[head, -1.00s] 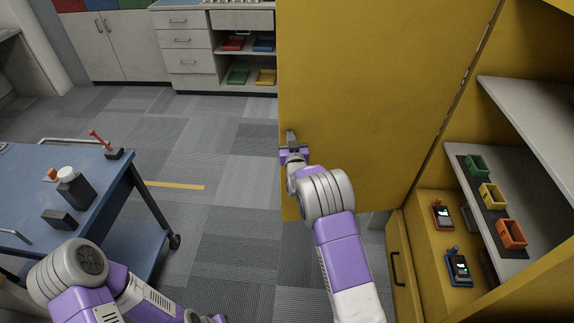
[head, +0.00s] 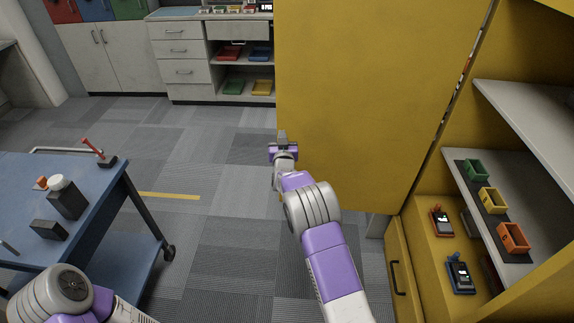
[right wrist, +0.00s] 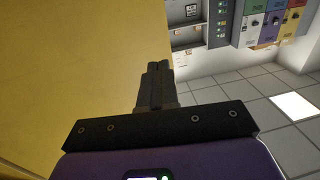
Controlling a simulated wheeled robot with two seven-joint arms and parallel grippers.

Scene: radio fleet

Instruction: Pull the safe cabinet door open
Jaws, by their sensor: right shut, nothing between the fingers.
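The yellow safe cabinet door (head: 365,90) stands swung wide open, its inner face filling the middle of the head view. Its free edge is on the left. My right gripper (head: 281,139) is at that free edge, low on the door, with its fingers shut and empty. In the right wrist view the closed fingers (right wrist: 156,85) show just beside the yellow door (right wrist: 70,70); I cannot tell whether they touch it. The yellow cabinet (head: 425,225) is open at the right. My left arm shows at bottom left, but its gripper is out of view.
Inside the cabinet are a grey shelf (head: 535,110), several small coloured bins (head: 490,200) and two handheld radios (head: 460,272). A blue cart (head: 100,215) with a bottle and small items stands at the left. Grey drawers (head: 178,71) are at the back. Carpet between is clear.

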